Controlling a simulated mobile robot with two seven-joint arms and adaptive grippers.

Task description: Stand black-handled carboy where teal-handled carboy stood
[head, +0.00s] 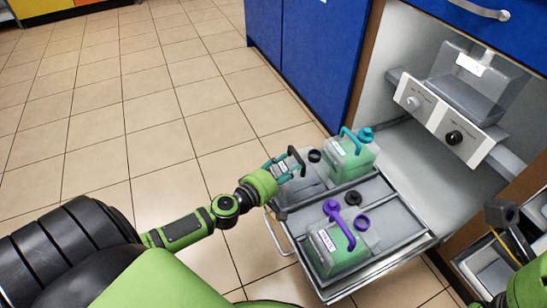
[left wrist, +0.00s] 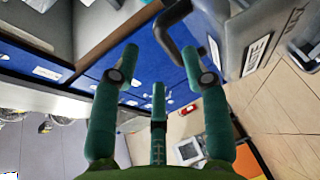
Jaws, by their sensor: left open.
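The black-handled carboy (head: 308,186) is a grey, see-through container at the left back of the pulled-out drawer (head: 407,241); my gripper partly hides it. Its black handle also shows in the left wrist view (left wrist: 181,47). My left gripper (head: 287,163) is open at this handle. In the left wrist view its teal fingers (left wrist: 160,55) reach on either side of the handle; I cannot tell whether they touch it. The teal-handled carboy (head: 352,165), with green contents, stands at the back right of the drawer. My right gripper is not in view.
A purple-handled carboy (head: 335,250) stands in the front of the drawer. A round black piece (head: 353,198) sits between the carboys. A unit with knobs (head: 443,116) and a clear vessel (head: 476,82) is in the cabinet above. Tiled floor (head: 130,100) is clear at left.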

